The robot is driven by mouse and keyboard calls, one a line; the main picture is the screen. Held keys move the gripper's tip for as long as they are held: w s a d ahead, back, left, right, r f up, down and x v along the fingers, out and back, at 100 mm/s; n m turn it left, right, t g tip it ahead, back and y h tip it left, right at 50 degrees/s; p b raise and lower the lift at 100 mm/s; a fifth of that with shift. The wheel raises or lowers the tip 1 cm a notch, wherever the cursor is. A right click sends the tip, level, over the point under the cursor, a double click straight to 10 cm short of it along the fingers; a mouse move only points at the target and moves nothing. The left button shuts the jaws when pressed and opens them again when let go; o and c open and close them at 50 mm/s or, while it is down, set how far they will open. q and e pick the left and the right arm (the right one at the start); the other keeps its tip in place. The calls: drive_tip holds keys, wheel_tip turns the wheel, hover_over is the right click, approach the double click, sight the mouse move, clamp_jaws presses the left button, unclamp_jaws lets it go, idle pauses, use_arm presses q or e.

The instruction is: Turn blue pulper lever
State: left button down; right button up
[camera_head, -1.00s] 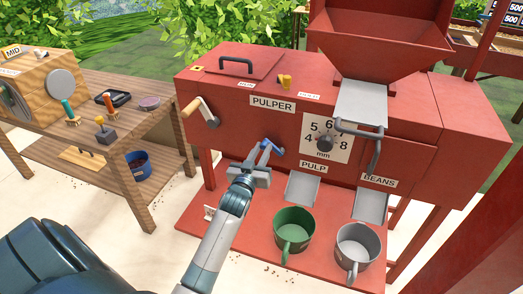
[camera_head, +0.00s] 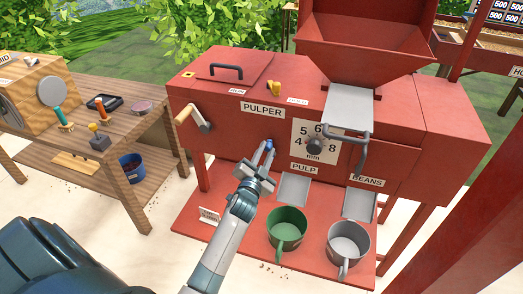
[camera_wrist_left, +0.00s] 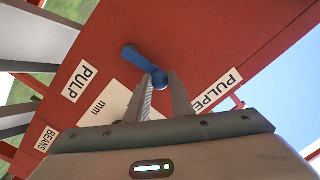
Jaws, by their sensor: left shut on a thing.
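The red pulper (camera_head: 232,122) carries a small blue lever (camera_head: 269,150) on its front, below the PULPER label. My left gripper (camera_head: 264,155) reaches up to it from below and is shut on it. In the left wrist view the blue lever (camera_wrist_left: 140,62) runs slantwise, with its rounded end between the tips of my two fingers (camera_wrist_left: 160,88). The fingers hide part of the lever in the head view. My right gripper is not in view.
A crank (camera_head: 195,114) with a wooden grip sticks out left of the lever. A grey handle (camera_head: 361,150) sits to the right, beside the number dial (camera_head: 315,143). A green mug (camera_head: 287,229) and a grey mug (camera_head: 348,246) stand below the chutes. A wooden table (camera_head: 128,152) is at left.

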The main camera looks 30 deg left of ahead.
use_arm(q)
drive_tip(key=shift+w+d+m, duration=0.15)
drive_tip(key=shift+d+m, duration=0.3)
drive_tip(key=shift+m, duration=0.35)
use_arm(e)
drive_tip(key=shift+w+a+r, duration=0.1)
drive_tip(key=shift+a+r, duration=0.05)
use_arm(q)
drive_tip(key=c, duration=1.6)
unclamp_jaws()
drive_tip(key=shift+o, duration=0.2)
